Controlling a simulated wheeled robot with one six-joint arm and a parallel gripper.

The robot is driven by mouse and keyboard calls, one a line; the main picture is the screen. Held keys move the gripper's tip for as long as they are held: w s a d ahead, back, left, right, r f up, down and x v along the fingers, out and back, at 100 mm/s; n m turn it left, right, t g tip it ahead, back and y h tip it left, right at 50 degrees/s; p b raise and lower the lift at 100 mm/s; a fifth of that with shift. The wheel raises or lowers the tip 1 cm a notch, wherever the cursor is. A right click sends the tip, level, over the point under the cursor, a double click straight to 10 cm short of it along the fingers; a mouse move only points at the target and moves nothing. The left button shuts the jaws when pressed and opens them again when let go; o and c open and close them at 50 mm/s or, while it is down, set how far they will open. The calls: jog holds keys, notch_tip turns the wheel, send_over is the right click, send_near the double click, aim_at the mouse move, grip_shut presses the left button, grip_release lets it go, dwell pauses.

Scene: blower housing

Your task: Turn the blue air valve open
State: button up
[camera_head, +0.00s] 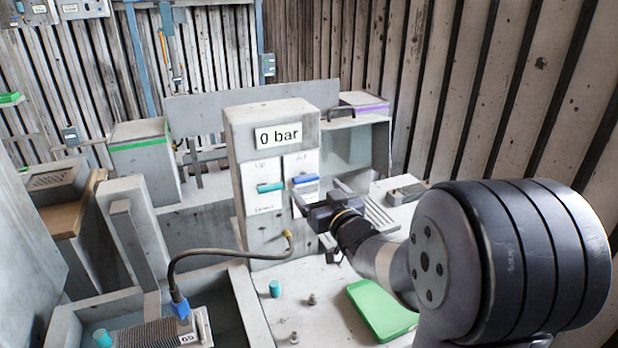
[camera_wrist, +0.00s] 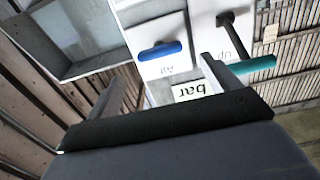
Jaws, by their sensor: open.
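The blue air valve (camera_head: 305,181) is a flat handle lying about level on a white plate marked "Air", on the front of a grey box. In the wrist view the blue handle (camera_wrist: 160,52) shows beyond and between my fingers. My gripper (camera_head: 318,190) is open and empty, close in front of the valve. In the wrist view one finger (camera_wrist: 160,72) stands on each side of the gap; contact with the handle is not visible. The display (camera_head: 279,135) on the box reads "0 bar".
A teal handle (camera_head: 270,188) on the Up/Down plate sits just left of the air valve; it shows near my right-hand finger in the wrist view (camera_wrist: 250,66). A hose (camera_head: 215,252) curves below. A green case (camera_head: 382,310) and small fittings lie on the bench.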

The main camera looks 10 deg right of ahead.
aim_at(308, 179)
jog(key=w, duration=0.2)
jog(key=w+a+p, duration=0.1)
jog(key=w, duration=0.2)
jog(key=shift+w+a, duration=0.1)
jog(key=shift+w, duration=0.2)
jog(key=shift+c, duration=0.4)
jog(key=c, duration=0.9)
